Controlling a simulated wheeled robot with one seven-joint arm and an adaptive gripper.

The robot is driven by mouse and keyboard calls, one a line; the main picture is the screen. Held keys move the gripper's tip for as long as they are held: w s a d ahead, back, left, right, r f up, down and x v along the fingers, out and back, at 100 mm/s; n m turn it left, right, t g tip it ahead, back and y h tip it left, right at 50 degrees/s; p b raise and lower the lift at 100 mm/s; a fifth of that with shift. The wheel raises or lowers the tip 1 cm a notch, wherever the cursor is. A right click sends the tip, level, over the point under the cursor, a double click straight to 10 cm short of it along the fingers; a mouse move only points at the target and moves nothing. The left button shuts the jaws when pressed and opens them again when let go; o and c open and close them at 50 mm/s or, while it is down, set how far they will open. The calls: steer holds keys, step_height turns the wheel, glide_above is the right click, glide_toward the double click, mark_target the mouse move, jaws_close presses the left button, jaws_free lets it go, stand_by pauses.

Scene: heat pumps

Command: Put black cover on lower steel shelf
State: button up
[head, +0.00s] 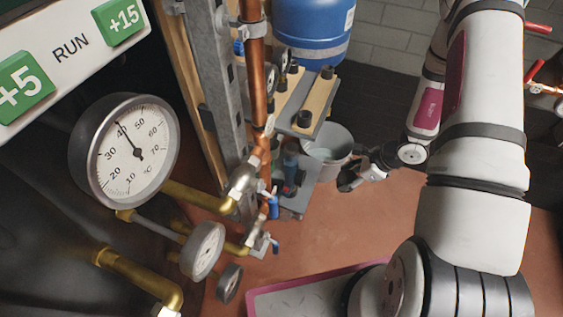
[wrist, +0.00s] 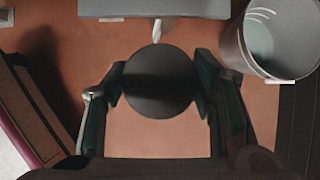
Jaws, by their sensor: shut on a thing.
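The black cover (wrist: 158,82) is a round dark disc between the two fingers of my gripper (wrist: 161,88) in the wrist view. My gripper is shut on it, with a finger at its left and right edges. In the head view my gripper (head: 352,178) is at the end of the arm, just right of the shelves and low in front of the bucket; the cover is hard to tell from the dark fingers there. The lower steel shelf (head: 299,197) is left of my gripper, with a dark and blue tool on it. A grey shelf edge (wrist: 150,9) crosses the top of the wrist view.
A grey bucket (wrist: 236,52) stands beside the shelf; it also shows in the head view (head: 328,150). The upper shelf (head: 307,124) holds wooden strips with black caps. Copper pipes (head: 256,70) and gauges (head: 126,152) stand at left. The red-brown floor below is mostly clear.

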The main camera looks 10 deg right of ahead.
steer(key=w+a, duration=0.3)
steer(key=w, duration=0.1)
steer(key=w+a+f+b, duration=0.1)
steer(key=w+a, duration=0.3)
steer(key=w+a+b, duration=0.1)
steer(key=w+a, duration=0.3)
steer(key=shift+w+f, duration=0.25)
steer(key=shift+f, duration=0.05)
steer(key=shift+f+b, duration=1.2)
steer(key=shift+f, duration=0.5)
steer(key=shift+f, duration=0.1)
steer(key=o, duration=0.9)
steer(key=p+v, duration=0.4)
steer(key=v, duration=0.8)
steer(key=shift+p, duration=0.3)
